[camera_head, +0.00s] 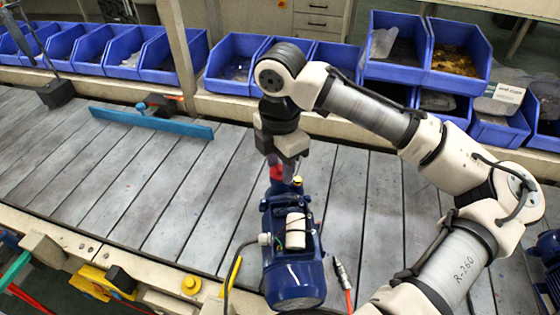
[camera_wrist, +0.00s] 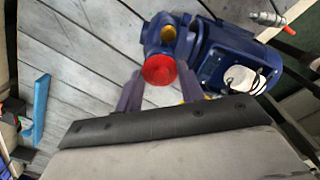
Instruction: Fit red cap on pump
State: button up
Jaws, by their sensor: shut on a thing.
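The blue pump (camera_head: 291,245) lies on the slatted line in the middle of the head view, its motor end towards me. It also shows at the upper right of the wrist view (camera_wrist: 225,62). The round red cap (camera_wrist: 159,70) is between the fingers of my gripper (camera_wrist: 160,92), at the pump's far end. In the head view the red cap (camera_head: 276,173) is a small patch under my gripper (camera_head: 283,170). My gripper is shut on the red cap. I cannot tell whether the red cap touches the pump.
Blue bins (camera_head: 236,63) stand in a row behind the line. A long blue bar (camera_head: 150,122) lies at the back left. A cable with a metal connector (camera_head: 342,272) lies right of the pump. The slats left of the pump (camera_head: 150,190) are clear.

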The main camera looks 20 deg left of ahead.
jog(key=shift+f, duration=0.2)
jog(key=o, duration=1)
jog(key=shift+r, duration=0.1)
notch_tip(320, 180, up, 6)
jog(key=p, duration=0.5)
notch_tip(320, 180, up, 14)
jog(key=b, duration=0.1)
dwell(0.4)
jog(key=shift+f, duration=0.2)
